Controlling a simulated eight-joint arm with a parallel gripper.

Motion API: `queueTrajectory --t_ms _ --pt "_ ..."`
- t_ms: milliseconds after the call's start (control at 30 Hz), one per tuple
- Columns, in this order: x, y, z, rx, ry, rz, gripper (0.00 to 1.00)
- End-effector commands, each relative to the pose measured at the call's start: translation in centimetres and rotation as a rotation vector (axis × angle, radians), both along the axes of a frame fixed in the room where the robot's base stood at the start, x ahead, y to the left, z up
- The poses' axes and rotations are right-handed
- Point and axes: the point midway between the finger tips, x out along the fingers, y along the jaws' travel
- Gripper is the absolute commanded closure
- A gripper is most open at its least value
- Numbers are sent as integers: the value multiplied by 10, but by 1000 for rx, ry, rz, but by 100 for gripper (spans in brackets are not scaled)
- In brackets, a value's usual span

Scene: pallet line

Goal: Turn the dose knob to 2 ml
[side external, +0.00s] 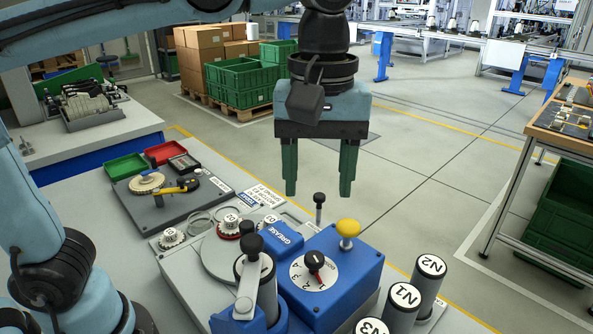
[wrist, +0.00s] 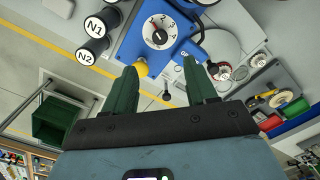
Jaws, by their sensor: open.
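The dose knob (side external: 314,264) is a small black knob with a red mark, on a white numbered dial (side external: 301,282) on top of a blue box (side external: 352,270). In the wrist view the knob (wrist: 159,37) sits at the dial's middle, its red mark towards the upper left, seemingly near the 1; the exact setting is too small to read surely. My gripper (side external: 320,188) has two green fingers pointing down, apart and empty, above and behind the blue box. In the wrist view my gripper (wrist: 160,80) is open, with the dial beyond its fingertips. Nothing touches the knob.
A yellow mushroom button (side external: 348,228) and a black-topped lever (side external: 319,199) rise beside the knob. A capped cylinder (side external: 254,265) stands left of it. Canisters N1 (side external: 404,296) and N2 (side external: 431,266) stand to the right.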

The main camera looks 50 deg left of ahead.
Motion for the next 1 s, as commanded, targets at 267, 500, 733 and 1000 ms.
queueTrajectory --t_ms 267,500,733,1000 --pt "0 0 -23 -1 -1 0 43" --pt "0 0 -61 -1 -1 -1 43" --pt "0 0 -95 -1 -1 -1 43" --pt "0 0 -119 -1 -1 -1 43"
